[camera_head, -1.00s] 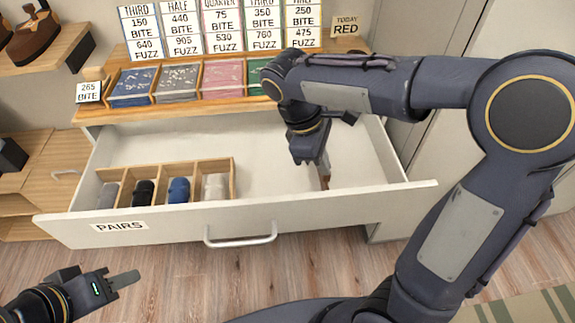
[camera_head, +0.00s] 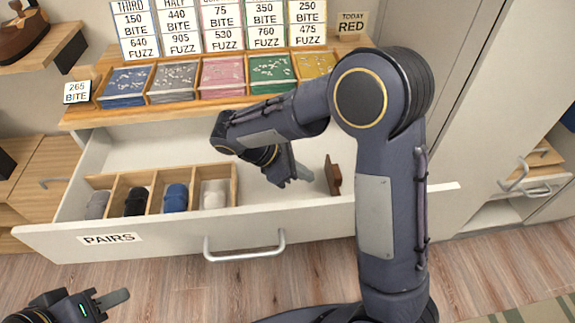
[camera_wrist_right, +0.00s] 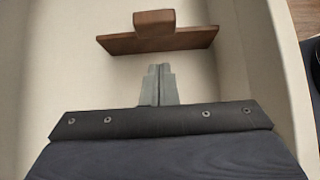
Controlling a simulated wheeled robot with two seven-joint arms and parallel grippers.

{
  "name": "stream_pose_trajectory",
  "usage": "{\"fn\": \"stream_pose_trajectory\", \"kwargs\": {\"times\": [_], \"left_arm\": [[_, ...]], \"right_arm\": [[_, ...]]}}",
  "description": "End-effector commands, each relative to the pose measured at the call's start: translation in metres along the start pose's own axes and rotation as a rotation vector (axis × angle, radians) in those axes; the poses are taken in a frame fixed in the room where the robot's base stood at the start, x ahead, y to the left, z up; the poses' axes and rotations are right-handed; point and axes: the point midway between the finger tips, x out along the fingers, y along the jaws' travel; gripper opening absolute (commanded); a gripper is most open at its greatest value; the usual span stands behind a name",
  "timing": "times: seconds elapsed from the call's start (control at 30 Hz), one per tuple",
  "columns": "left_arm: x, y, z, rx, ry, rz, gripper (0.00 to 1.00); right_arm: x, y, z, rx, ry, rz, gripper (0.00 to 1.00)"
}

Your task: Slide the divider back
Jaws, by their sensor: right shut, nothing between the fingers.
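The divider (camera_head: 333,175) is a small dark brown wooden panel with a raised block grip. It stands in the right part of the open drawer (camera_head: 300,210). In the wrist view the divider (camera_wrist_right: 158,38) lies straight beyond my fingertips, with a gap between. My right gripper (camera_head: 304,178) is inside the drawer, left of the divider. Its fingers (camera_wrist_right: 160,68) are shut together and hold nothing. My left gripper (camera_head: 126,297) is low at the left, outside the drawer and empty. Whether its fingers are apart is unclear.
A wooden rack (camera_head: 236,183) of rolled socks fills the drawer's left front. The drawer front carries a PAIRS label and a handle (camera_head: 245,250). Above, a tray of coloured compartments (camera_head: 200,96) and price cards stand on the top. The drawer's middle floor is bare.

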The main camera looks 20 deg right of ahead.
Motion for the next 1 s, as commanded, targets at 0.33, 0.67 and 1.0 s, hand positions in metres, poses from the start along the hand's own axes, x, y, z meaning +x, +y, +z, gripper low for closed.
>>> {"fn": "stream_pose_trajectory", "kwargs": {"times": [0.33,0.67,1.0], "left_arm": [[0.003,-0.002,0.002,0.000,0.000,0.000,0.36],[0.003,-0.002,0.002,0.000,0.000,0.000,0.36],[-0.006,0.003,-0.003,0.000,0.000,0.000,0.36]], "right_arm": [[0.026,0.000,0.027,0.002,0.001,0.001,0.00],[0.027,0.000,0.029,0.001,0.001,0.000,0.00],[0.050,-0.001,0.056,0.004,0.000,-0.005,0.00]]}}
